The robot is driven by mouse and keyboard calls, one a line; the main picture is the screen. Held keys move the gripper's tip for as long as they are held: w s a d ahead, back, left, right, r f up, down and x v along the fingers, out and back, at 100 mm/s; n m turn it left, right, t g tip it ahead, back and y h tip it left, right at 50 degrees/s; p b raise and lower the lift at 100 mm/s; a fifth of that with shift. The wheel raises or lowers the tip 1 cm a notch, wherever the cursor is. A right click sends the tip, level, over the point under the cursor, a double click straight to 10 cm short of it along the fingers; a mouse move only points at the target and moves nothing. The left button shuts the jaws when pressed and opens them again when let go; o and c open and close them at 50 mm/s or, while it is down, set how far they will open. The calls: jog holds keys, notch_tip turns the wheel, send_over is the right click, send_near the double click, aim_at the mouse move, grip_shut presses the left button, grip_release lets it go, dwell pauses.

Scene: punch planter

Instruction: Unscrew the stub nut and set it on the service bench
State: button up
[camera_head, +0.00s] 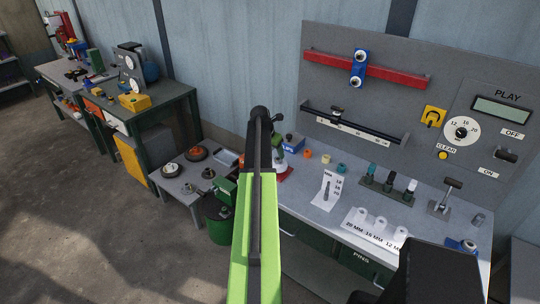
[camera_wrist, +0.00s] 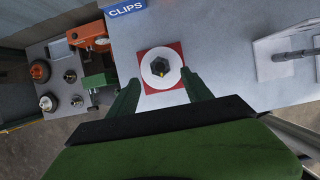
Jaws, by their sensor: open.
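In the wrist view a dark hexagonal nut (camera_wrist: 160,67) with a small yellowish centre sits on a white disc (camera_wrist: 147,76) over a red square plate (camera_wrist: 146,86). It appears to be the stub nut. My gripper (camera_wrist: 160,77) is open, its green fingers on either side of the disc's near part. The nut is between and slightly beyond the fingertips, with no visible contact. In the head view my green arm covers much of this spot; part of the red plate (camera_head: 286,174) shows beside it. Neither bench in view is labelled as the service bench.
A low grey table (camera_head: 172,184) with round parts stands left of the main grey bench (camera_head: 305,205). A blue CLIPS box (camera_wrist: 125,10) lies beyond the plate. An orange and a green device (camera_wrist: 98,80) stand left of my fingers. A white stand (camera_wrist: 285,55) is at right.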

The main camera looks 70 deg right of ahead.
aim_at(277, 159)
jog(key=b+x, duration=0.3)
jog(key=x, duration=0.2)
jog(key=shift+d+f, duration=0.1)
jog(key=shift+f, duration=0.15)
jog(key=shift+r, duration=0.1)
grip_shut()
jog(key=shift+c, duration=1.4)
grip_release()
jog(key=shift+o, duration=0.4)
jog(key=o, duration=0.5)
jog(key=shift+c, duration=0.2)
